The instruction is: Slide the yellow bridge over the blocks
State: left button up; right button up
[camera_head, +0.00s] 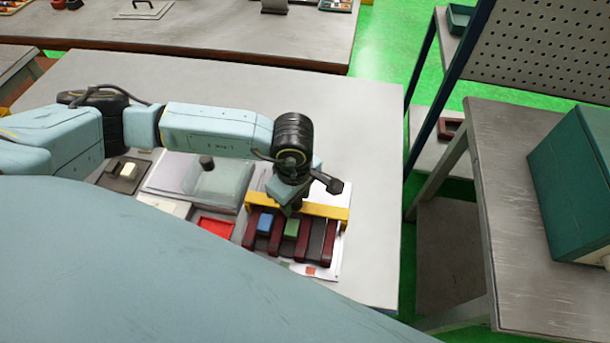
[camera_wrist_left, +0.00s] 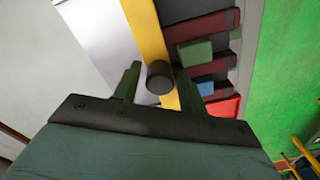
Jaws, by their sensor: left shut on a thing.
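The yellow bridge (camera_head: 328,210) is a long bar lying across the far end of a dark red slotted rack (camera_head: 248,231). A blue block (camera_head: 265,223) and a green block (camera_head: 291,228) sit in slots of the rack, on the near side of the bridge. My left gripper (camera_head: 292,208) is over the bridge, shut on its dark round knob (camera_wrist_left: 160,77). In the left wrist view the yellow bridge (camera_wrist_left: 147,30) runs beside the green block (camera_wrist_left: 195,52) and the blue block (camera_wrist_left: 206,88). My right gripper is not seen.
A red tray (camera_head: 216,227) lies left of the rack. A clear-lidded box (camera_head: 215,185) and a dark holder with a white piece (camera_head: 122,176) stand farther left. The grey table (camera_head: 365,130) is bare to the right and behind.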

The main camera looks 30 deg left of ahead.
aim_at(291, 227)
pick_arm(q)
jog(key=shift+s+d+p, duration=0.15)
jog(key=shift+s+d, duration=0.05)
jog(key=shift+s, duration=0.55)
jog(key=shift+s+d+p, duration=0.1)
jog(key=shift+s+d, duration=0.1)
jog(key=shift+s, duration=0.6)
jog(key=shift+s+d+p, duration=0.15)
jog(key=shift+s+d, duration=0.05)
jog(key=shift+s, duration=0.55)
jog(key=o, duration=0.4)
jog(key=shift+o, duration=0.2)
notch_tip(291, 227, up, 6)
jog(key=p, duration=0.4)
